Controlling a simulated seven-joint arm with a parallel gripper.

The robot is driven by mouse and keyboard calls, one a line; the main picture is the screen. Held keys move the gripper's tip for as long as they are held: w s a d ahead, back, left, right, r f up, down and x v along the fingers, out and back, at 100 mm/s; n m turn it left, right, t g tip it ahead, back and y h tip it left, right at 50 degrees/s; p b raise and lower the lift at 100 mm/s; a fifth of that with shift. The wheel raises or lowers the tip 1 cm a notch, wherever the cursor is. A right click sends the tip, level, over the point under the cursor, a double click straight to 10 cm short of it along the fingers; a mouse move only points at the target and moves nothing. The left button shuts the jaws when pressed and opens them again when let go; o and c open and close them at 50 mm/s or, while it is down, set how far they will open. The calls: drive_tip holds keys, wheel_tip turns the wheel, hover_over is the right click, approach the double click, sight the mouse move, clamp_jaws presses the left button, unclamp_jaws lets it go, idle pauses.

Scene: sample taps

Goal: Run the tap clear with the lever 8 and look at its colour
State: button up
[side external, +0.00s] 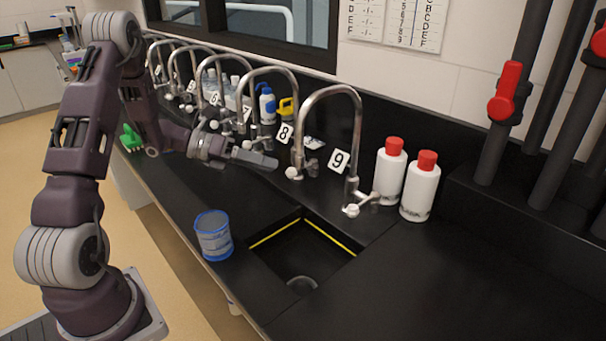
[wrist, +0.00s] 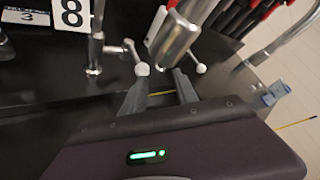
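The number card 8 (side external: 284,135) stands beside a curved metal tap (side external: 298,150) in the side view. In the wrist view the 8 card (wrist: 72,12) is beside the tap's post (wrist: 95,50). A lever with a white ball knob (wrist: 142,69) sticks out to its right. A second white ball (wrist: 201,68) shows farther right, past a thick spout end (wrist: 175,35); I cannot tell which tap it belongs to. My gripper (side external: 266,160) is just left of tap 8; in the wrist view its fingers (wrist: 160,80) are apart and empty, the left tip close to the first knob. Contact is unclear.
Tap 9 (side external: 355,130) stands to the right, above a sink (side external: 265,262) with yellow edging. Two white red-capped bottles (side external: 390,170) are beside it. A blue container (side external: 213,238) stands on the front counter. More taps line the back left.

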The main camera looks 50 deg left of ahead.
drive_tip(key=w+d+f+n+t, duration=0.1)
drive_tip(key=w, duration=0.2)
drive_tip(key=w+d+f+n+t, duration=0.1)
drive_tip(key=w+f, duration=0.1)
drive_tip(key=w, duration=0.1)
drive_tip(key=w+d+f+n+t+h, duration=0.1)
drive_tip(key=w+n+t, duration=0.1)
drive_tip(key=w, duration=0.1)
drive_tip(key=shift+w+d+f, duration=0.15)
drive_tip(key=shift+d+f, duration=0.1)
clamp_jaws()
idle(1.1)
